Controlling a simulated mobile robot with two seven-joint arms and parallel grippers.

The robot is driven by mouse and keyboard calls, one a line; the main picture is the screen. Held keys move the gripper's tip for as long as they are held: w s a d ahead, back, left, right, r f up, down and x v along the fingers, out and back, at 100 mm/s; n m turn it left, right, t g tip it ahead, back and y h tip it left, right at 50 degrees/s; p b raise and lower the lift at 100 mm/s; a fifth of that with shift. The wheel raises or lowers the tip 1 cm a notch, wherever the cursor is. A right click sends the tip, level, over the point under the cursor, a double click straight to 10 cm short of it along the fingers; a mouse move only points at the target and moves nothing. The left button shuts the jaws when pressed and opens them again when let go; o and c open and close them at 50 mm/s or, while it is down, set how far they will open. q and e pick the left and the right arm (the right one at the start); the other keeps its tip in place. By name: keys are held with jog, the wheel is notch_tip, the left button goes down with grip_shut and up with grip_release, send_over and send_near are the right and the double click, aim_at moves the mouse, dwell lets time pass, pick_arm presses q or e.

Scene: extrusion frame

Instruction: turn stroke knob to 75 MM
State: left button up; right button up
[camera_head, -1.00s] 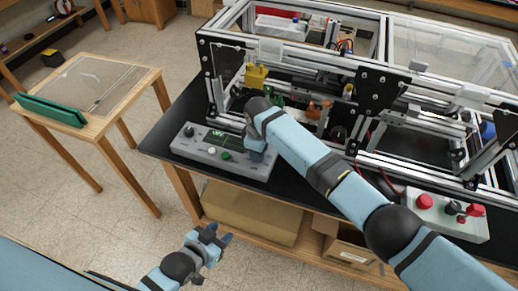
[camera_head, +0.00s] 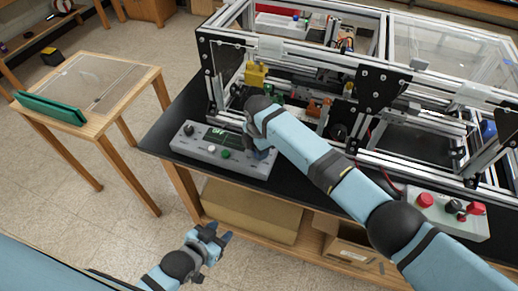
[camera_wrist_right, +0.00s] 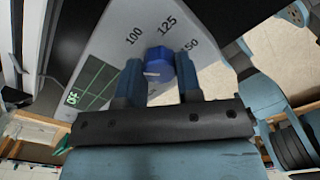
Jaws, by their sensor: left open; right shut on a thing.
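The grey control box (camera_head: 190,150) sits on the black bench top, with a dark display (camera_head: 216,134) showing green text. The blue stroke knob (camera_wrist_right: 158,64) shows in the right wrist view, between the two fingers of my right gripper (camera_wrist_right: 159,80), which is shut on it. Around the knob are the printed marks 100, 125 and a partly hidden one ending in 50; the 75 mark is not in sight. In the head view my right gripper (camera_head: 262,150) covers the box's right end. My left gripper (camera_head: 213,241) is open and empty, low in front of the bench.
An aluminium extrusion frame (camera_head: 300,52) with mechanisms inside stands behind the box. A second box with a red button (camera_head: 425,200) is at the right. A wooden table (camera_head: 112,110) with a green rail stands left. Cardboard boxes (camera_head: 250,215) lie on the lower shelf.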

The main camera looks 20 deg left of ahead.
jog(key=n, duration=0.4)
jog(key=shift+b, duration=0.35)
dwell(0.4)
jog(key=o, duration=0.9)
jog(key=shift+o, duration=0.2)
notch_tip(320, 180, up, 14)
jog(key=b, duration=0.1)
jog(key=shift+b, duration=0.4)
jog(key=shift+s+f, duration=0.1)
jog(key=shift+f, duration=0.05)
